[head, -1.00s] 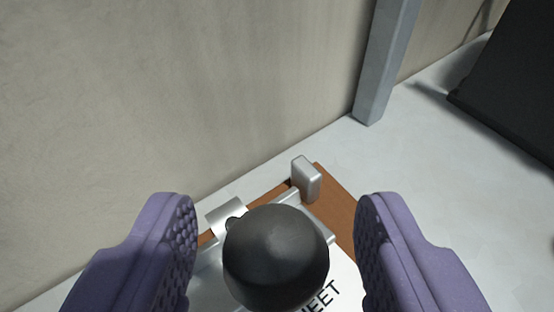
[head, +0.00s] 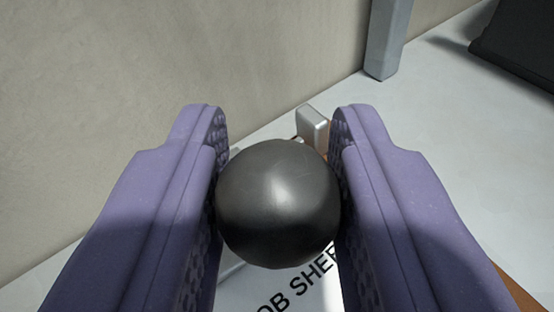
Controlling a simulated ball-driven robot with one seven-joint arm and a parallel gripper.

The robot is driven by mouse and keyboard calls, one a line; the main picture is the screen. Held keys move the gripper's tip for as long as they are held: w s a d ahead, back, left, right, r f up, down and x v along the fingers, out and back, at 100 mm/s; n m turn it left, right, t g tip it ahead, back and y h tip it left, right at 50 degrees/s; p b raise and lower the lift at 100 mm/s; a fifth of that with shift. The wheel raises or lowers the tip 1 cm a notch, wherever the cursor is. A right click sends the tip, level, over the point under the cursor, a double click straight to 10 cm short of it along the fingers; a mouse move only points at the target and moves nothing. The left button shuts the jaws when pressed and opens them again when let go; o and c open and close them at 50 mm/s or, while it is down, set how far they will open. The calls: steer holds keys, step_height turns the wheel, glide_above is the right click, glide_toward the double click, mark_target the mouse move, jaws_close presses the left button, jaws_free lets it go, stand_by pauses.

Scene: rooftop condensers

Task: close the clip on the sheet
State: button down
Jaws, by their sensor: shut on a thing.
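My gripper (head: 279,190) has two purple padded fingers, shut on a round black knob (head: 278,205). The knob sits between the fingertips and touches both pads. Behind and below it lies a white sheet (head: 275,292) with black lettering, partly hidden by the knob and fingers. A small silver metal block (head: 313,125) of the clip stands just beyond the knob. The rest of the clip is mostly hidden, so I cannot tell how far it is closed. A strip of the brown board (head: 515,290) shows at the lower right.
A beige wall (head: 180,60) rises close behind on the left. A grey metal post (head: 386,38) stands at the wall. A dark box-like object (head: 522,45) is at the upper right. The pale floor (head: 455,150) on the right is clear.

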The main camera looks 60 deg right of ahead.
steer(key=shift+s+a+f+t+h+b, duration=0.1)
steer(key=shift+s+f+t+h+b, duration=0.05)
steer(key=shift+f+b, duration=0.15)
steer(key=shift+s+a+f+t+h+b, duration=0.1)
steer(key=shift+f+t+h+b, duration=0.1)
steer(key=shift+f, duration=0.2)
steer(key=shift+s+r+m, duration=0.1)
steer(key=shift+s+m, duration=0.05)
steer(key=shift+m, duration=0.15)
steer(key=shift+r, duration=0.1)
steer(key=c, duration=0.8)
jaws_free()
steer(key=p+v, duration=0.2)
steer(key=v, duration=0.6)
